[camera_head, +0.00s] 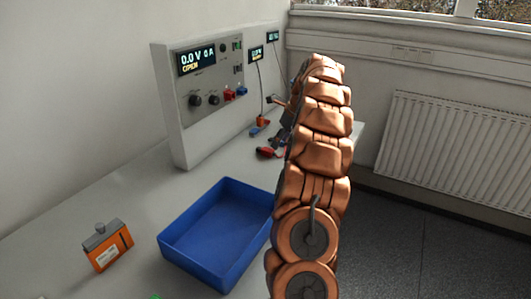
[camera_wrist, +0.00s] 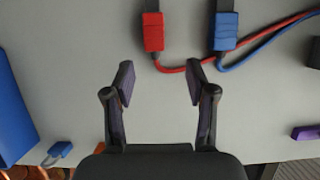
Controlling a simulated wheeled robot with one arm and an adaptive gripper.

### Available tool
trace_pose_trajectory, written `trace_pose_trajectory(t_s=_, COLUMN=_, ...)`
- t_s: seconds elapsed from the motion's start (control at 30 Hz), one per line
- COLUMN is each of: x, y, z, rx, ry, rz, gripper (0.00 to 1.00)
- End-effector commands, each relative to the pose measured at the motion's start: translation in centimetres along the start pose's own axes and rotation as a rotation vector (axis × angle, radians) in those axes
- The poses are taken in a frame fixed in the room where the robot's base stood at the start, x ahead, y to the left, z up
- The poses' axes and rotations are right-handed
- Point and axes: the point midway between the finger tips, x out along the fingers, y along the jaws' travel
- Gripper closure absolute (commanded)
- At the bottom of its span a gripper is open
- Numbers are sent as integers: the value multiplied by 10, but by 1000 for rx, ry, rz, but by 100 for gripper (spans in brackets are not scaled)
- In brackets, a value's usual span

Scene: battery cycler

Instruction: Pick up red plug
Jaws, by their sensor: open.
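In the wrist view the red plug (camera_wrist: 152,32) lies on the grey table, with a red cable leaving its near end and curving right. My gripper (camera_wrist: 159,82) is open and empty, its two fingers apart over bare table. The red plug is ahead of the fingertips, slightly left of the middle of the gap, and not between them. In the head view a red item (camera_head: 268,152) lies on the table by the arm; I cannot tell whether it is the same plug. My gripper is mostly hidden there behind my copper arm.
A blue plug (camera_wrist: 225,30) with a blue cable lies right of the red one. A blue tray (camera_head: 180,233) and an orange box (camera_head: 108,247) stand on the table's front part. The cycler panel (camera_head: 207,100) stands at the back. A small blue item (camera_wrist: 60,149) lies lower left.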

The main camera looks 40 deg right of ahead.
Motion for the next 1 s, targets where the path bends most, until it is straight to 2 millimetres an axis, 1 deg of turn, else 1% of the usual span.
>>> trace_pose_trajectory(t_s=0.27, x=13, y=3, z=3, rx=-3, ry=0, rz=0, gripper=44)
trace_pose_trajectory(t_s=0.43, x=34, y=9, z=6, rx=-4, ry=2, rz=5, gripper=44)
trace_pose_trajectory(t_s=0.5, x=44, y=8, z=7, rx=-4, ry=1, rz=3, gripper=44)
trace_pose_trajectory(t_s=0.6, x=53, y=8, z=7, rx=-5, ry=1, rz=2, gripper=44)
trace_pose_trajectory(t_s=0.83, x=54, y=7, z=7, rx=-5, ry=0, rz=0, gripper=44)
trace_pose_trajectory(t_s=1.0, x=54, y=7, z=7, rx=-5, ry=0, rz=0, gripper=61)
